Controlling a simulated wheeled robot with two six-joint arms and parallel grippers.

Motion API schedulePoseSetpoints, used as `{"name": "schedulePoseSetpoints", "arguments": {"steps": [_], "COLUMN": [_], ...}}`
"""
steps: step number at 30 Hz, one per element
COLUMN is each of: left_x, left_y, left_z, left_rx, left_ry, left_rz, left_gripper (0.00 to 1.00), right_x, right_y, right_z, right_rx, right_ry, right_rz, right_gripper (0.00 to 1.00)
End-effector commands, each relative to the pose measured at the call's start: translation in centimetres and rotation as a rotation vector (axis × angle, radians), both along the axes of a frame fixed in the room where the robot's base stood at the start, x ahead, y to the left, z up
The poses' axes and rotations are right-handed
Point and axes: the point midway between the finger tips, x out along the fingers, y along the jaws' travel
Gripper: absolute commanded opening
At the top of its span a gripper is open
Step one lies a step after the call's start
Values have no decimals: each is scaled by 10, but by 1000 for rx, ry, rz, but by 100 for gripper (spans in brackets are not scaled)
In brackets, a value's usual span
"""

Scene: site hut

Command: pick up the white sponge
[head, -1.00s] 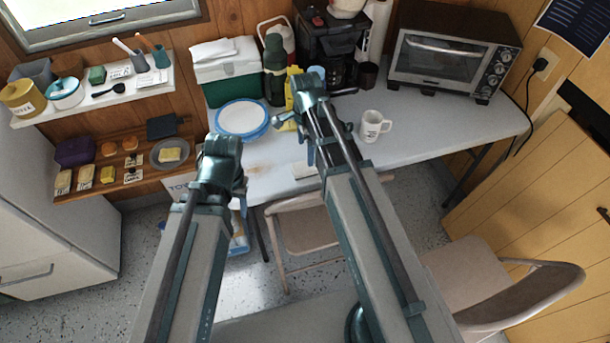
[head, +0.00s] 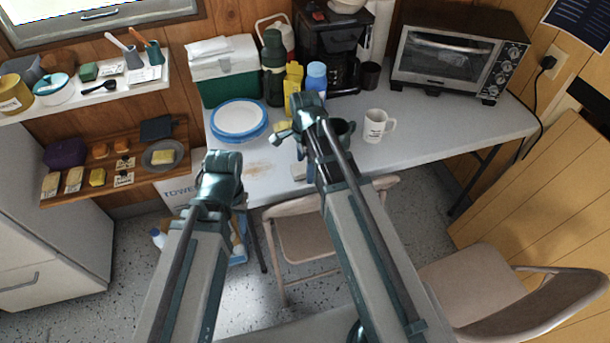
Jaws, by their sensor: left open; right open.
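A small whitish block, which looks like the white sponge (head: 298,172), lies near the front edge of the grey table (head: 420,150). My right arm partly hides it. My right gripper (head: 297,125) is open and appears in front of the table's middle, above the block in the picture. My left gripper (head: 219,172) is open, left of the block, in front of the table's front left corner. Neither gripper visibly holds anything.
A white mug (head: 376,126), a dark green mug (head: 343,132) and a blue-topped bottle (head: 316,76) stand near my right gripper. Blue-rimmed plates (head: 239,120) lie at the left. A folding chair (head: 300,235) stands at the table's front. Bare tabletop shows right of the white mug.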

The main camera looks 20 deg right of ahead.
Motion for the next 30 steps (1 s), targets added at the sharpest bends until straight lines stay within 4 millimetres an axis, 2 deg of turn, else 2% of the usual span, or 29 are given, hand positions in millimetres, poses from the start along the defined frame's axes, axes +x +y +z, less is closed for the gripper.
{"name": "schedulePoseSetpoints", "arguments": {"steps": [7,21,22,30], "left_x": [0,0,0,0], "left_y": [0,0,0,0], "left_z": [0,-1,0,1], "left_rx": [0,0,0,0], "left_ry": [0,0,0,0], "left_rz": [0,0,0,0], "left_gripper": [50,50,50,50], "right_x": [0,0,0,0], "right_y": [0,0,0,-1], "right_z": [-1,-1,-1,1], "right_rx": [0,0,0,0], "right_ry": [0,0,0,0], "right_rz": [0,0,0,0], "right_gripper": [96,11,9,8]}}
